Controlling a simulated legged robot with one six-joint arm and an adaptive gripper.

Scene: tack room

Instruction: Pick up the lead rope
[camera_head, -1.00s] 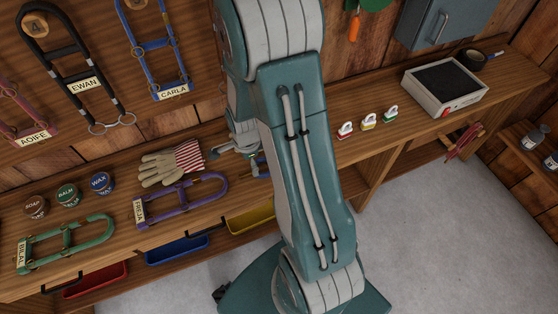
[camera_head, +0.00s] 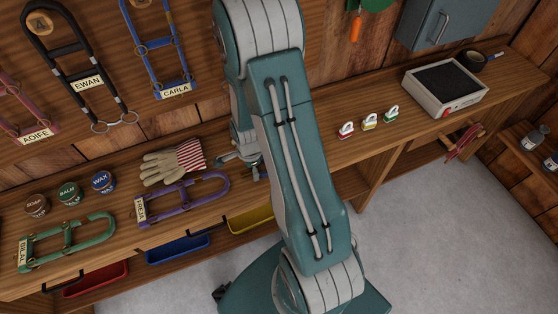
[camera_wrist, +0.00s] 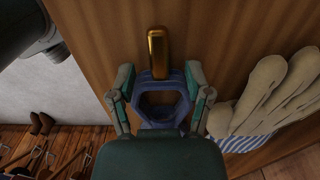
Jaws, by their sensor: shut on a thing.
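In the wrist view my gripper (camera_wrist: 159,84) has its two fingers on either side of a dark blue looped thing (camera_wrist: 157,123), which I take to be the lead rope. A brass bar (camera_wrist: 157,52) sticks out beyond the fingertips, over the wooden bench top. In the head view my gripper (camera_head: 240,160) is low over the bench, right of the gloves, and my arm hides much of it. The held thing is mostly hidden there. I cannot tell whether it still touches the wood.
Tan gloves (camera_head: 165,168) lie close beside my gripper. A purple halter (camera_head: 185,208) and a green halter (camera_head: 65,240) lie along the bench's front. Tins stand at left. Small padlock-like tags (camera_head: 369,122) and a grey box (camera_head: 445,88) are at right.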

